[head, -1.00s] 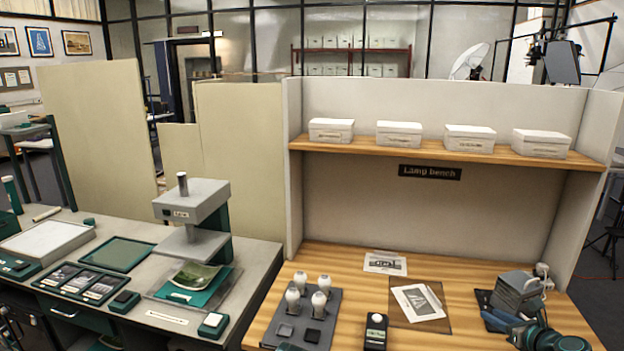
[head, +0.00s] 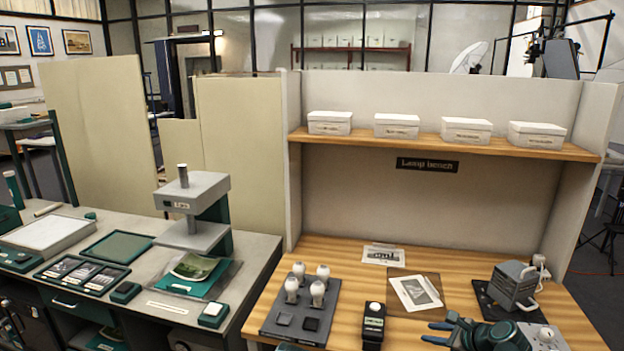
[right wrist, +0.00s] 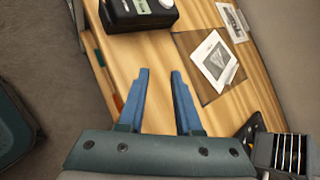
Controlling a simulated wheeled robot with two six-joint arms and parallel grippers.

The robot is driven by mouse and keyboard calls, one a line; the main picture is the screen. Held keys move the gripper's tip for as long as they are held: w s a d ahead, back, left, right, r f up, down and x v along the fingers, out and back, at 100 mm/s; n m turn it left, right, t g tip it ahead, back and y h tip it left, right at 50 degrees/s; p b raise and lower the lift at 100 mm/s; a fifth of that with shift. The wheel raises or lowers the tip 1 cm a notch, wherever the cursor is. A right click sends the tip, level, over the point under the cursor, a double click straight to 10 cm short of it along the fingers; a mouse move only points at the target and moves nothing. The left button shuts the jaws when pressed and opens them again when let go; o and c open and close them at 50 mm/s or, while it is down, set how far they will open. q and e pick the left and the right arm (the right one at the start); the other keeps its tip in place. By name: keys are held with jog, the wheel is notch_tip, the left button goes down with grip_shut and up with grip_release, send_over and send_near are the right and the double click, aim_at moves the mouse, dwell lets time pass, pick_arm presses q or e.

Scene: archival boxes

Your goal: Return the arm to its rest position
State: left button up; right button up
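My right gripper (head: 431,333) is low over the front of the wooden lamp bench (head: 350,262), with blue fingers pointing left. In the right wrist view its two fingers (right wrist: 160,74) stand apart with nothing between them, so it is open and empty. The gripper is left of and in front of the grey slatted device (head: 514,284) on its dark base. A black handheld device (head: 373,322) lies to the left of the fingertips; it also shows beyond them in the right wrist view (right wrist: 140,14). My left gripper is not clearly in view.
A grey tray (head: 268,326) holds several white bulbs. A photo card (head: 415,293) lies on a brown mat, with a printed sheet (head: 383,254) behind. White boxes (head: 466,131) line the shelf (head: 430,147). A grey table (head: 258,252) with a stand stands left.

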jog(key=s+a+f+n+g+h+b, duration=0.4)
jog(key=s+a+f+n, duration=0.5)
jog(key=a+n, duration=0.45)
jog(key=s+a+f+n+g+h+b, duration=0.25)
jog(key=s+a+f+n+g, duration=0.35)
jog(key=s+a+n, duration=0.7)
jog(key=w+d+r+n+p, duration=0.1)
jog(key=w+r+n+p, duration=0.1)
jog(key=r+p, duration=1.1)
jog(key=shift+w+t, duration=0.3)
jog(key=shift+w, duration=0.2)
jog(key=shift+d+f+y, duration=0.1)
jog(key=shift+d+y, duration=0.1)
jog(key=shift+y, duration=0.05)
